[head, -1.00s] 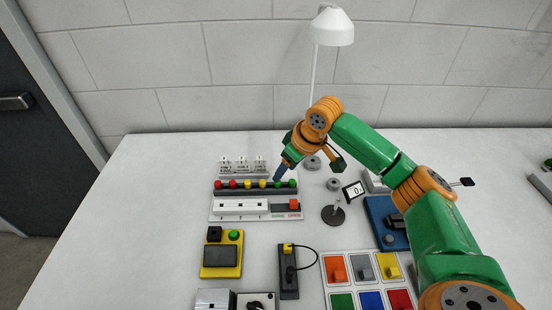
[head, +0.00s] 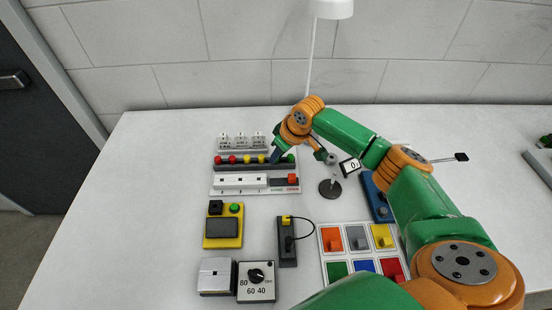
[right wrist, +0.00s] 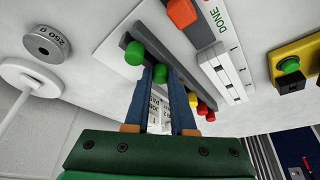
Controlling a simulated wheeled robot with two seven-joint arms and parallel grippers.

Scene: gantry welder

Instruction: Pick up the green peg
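A dark rack (head: 228,167) holds a row of red, yellow and green pegs on the table. In the right wrist view, one green peg (right wrist: 160,73) shows between the fingertips of my right gripper (right wrist: 161,80). The fingers stand apart, with a gap between them; firm contact with the peg does not show. Another green peg (head: 291,158) stands at the rack's right end; it also shows in the right wrist view (right wrist: 133,54). In the head view, my right gripper (head: 276,156) hides the green peg between its fingers. My left gripper is not in view.
A white panel (head: 240,181) with an orange-red button (head: 292,180) lies in front of the rack. White items (head: 240,142) stand behind it. A round-based stand (head: 330,188) is to the right. A yellow device (head: 223,226) and coloured tiles (head: 358,240) lie nearer.

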